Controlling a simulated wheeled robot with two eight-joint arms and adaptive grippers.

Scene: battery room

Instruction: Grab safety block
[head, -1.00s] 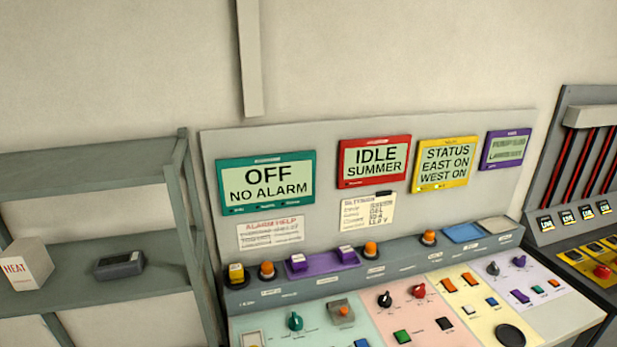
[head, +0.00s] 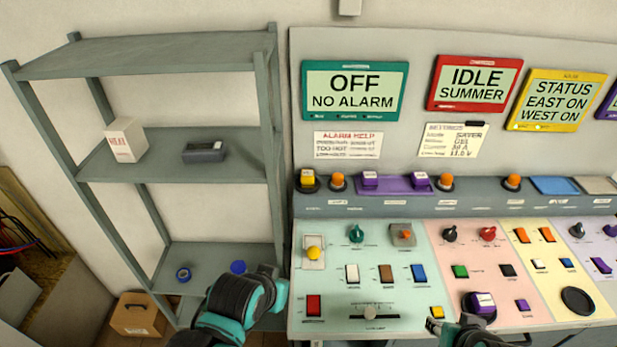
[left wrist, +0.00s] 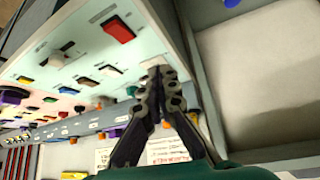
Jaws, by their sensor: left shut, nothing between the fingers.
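Several small labelled blocks could be the safety block; their lettering is too small to read. Two purple blocks, left (head: 370,179) and right (head: 421,180), stand on a purple tray (head: 396,189). Another purple block (head: 482,301) sits on a dark round base at the panel's front. My left gripper (left wrist: 161,85) is shut and empty over the panel's left end in the left wrist view. Its fingers are hidden in the head view. My right arm shows only partly at the bottom edge, close to the front purple block; its fingertips are unclear.
The sloping control panel (head: 380,270) carries buttons and knobs. A grey shelf rack (head: 215,170) on the left holds a white box (head: 126,139), a dark device (head: 205,151) and blue rolls. A cardboard box (head: 137,314) is on the floor. Space above the panel is clear.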

